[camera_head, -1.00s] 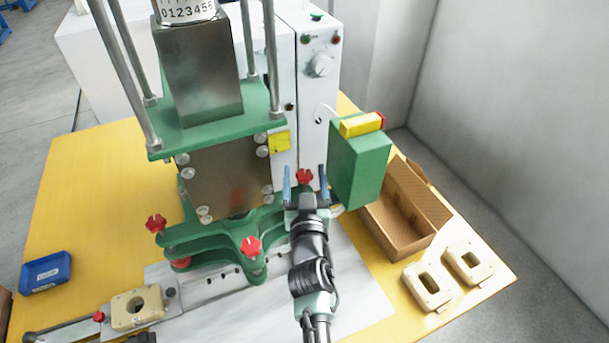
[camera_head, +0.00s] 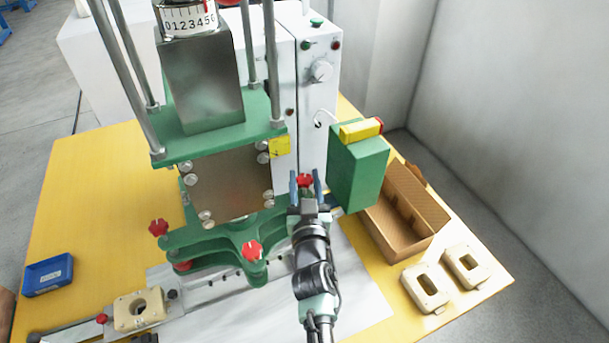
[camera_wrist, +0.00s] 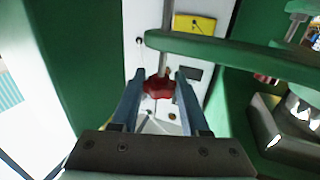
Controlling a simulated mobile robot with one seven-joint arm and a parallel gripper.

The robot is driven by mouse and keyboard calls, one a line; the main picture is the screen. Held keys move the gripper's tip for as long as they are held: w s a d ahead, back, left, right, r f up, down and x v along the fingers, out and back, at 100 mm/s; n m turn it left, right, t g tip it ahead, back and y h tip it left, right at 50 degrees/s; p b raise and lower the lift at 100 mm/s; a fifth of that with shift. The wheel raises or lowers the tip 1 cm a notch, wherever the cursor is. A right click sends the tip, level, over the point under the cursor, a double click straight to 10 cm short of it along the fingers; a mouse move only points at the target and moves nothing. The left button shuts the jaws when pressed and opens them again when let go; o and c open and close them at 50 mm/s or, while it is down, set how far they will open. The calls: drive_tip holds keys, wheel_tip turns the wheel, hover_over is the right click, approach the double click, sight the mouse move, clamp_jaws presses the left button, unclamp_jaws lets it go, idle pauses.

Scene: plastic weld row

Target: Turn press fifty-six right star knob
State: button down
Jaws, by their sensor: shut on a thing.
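The press (camera_head: 218,145) is a green frame with steel columns and a dial on top, standing on the yellow table. Its right red star knob (camera_head: 305,181) sits at the right end of the green base. My gripper (camera_head: 306,184) reaches it from the front, one blue finger on each side. The wrist view also shows the red star knob (camera_wrist: 159,87) between the fingertips of my gripper (camera_wrist: 159,90). The gripper is shut on the knob. Other red star knobs are at the front (camera_head: 252,250) and left (camera_head: 158,228) of the base.
A green box (camera_head: 357,172) with a yellow part on top stands close right of my gripper. An open cardboard box (camera_head: 400,243) and two cream parts (camera_head: 426,288) lie further right. A blue tray (camera_head: 48,274) is at the left. The left table is mostly clear.

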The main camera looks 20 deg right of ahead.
drive_tip(key=p, duration=0.2)
drive_tip(key=shift+d+r+y+p, duration=0.1)
drive_tip(key=shift+r+y+p, duration=0.2)
drive_tip(key=shift+r+p, duration=0.05)
drive_tip(key=shift+n+y+p, duration=0.3)
drive_tip(key=shift+n+p, duration=0.1)
drive_tip(key=shift+p, duration=0.35)
drive_tip(key=n+y+p, duration=0.1)
drive_tip(key=p, duration=0.2)
drive_tip(key=shift+f+t+y, duration=0.15)
drive_tip(key=shift+t+y, duration=0.15)
drive_tip(key=shift+y, duration=0.1)
drive_tip(key=shift+f+n+y+p, duration=0.2)
drive_tip(key=shift+n+y+p, duration=0.15)
drive_tip(key=shift+n+y, duration=1.35)
drive_tip(key=shift+y, duration=0.8)
drive_tip(key=shift+y+b, duration=0.3)
drive_tip(key=shift+b, duration=0.05)
drive_tip(key=shift+c, duration=2.1)
unclamp_jaws()
